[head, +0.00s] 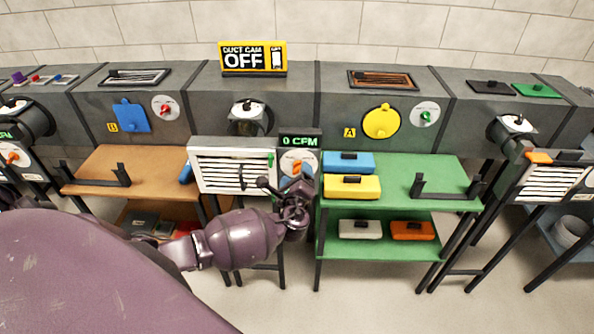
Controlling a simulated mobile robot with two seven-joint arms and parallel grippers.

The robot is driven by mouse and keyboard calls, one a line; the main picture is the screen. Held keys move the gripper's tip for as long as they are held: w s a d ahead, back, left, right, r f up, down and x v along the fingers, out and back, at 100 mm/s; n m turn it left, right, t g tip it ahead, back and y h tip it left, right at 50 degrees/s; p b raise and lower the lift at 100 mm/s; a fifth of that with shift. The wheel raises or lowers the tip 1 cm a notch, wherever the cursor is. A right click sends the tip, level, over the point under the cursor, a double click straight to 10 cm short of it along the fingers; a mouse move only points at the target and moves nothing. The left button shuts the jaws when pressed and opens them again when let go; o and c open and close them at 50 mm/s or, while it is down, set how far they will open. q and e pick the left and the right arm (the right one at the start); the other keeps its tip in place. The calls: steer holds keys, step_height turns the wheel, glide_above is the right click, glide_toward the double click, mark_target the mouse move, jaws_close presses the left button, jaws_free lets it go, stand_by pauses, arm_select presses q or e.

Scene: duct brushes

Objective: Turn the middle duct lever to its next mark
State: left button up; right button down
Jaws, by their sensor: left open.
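The middle duct's outlet has a white dial with an orange lever (298,167), under a green "0 CFM" display (299,141). The lever's exact angle against its marks is too small to read. A white slatted grille (232,171) with a small green tab is left of the dial. My left gripper (299,192) is open, just below and in front of the dial, and overlaps its lower edge in the head view. I cannot tell whether it touches the lever. My right gripper is not in view.
A brown table (135,160) stands left of the outlet. A green two-level shelf (390,165) with blue and yellow boxes stands close on the right. A "DUCT CAM OFF" sign (252,58) is on the duct.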

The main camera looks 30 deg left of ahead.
mark_target(299, 168)
arm_select(q)
steer(key=shift+x, duration=1.3)
steer(key=c, duration=0.9)
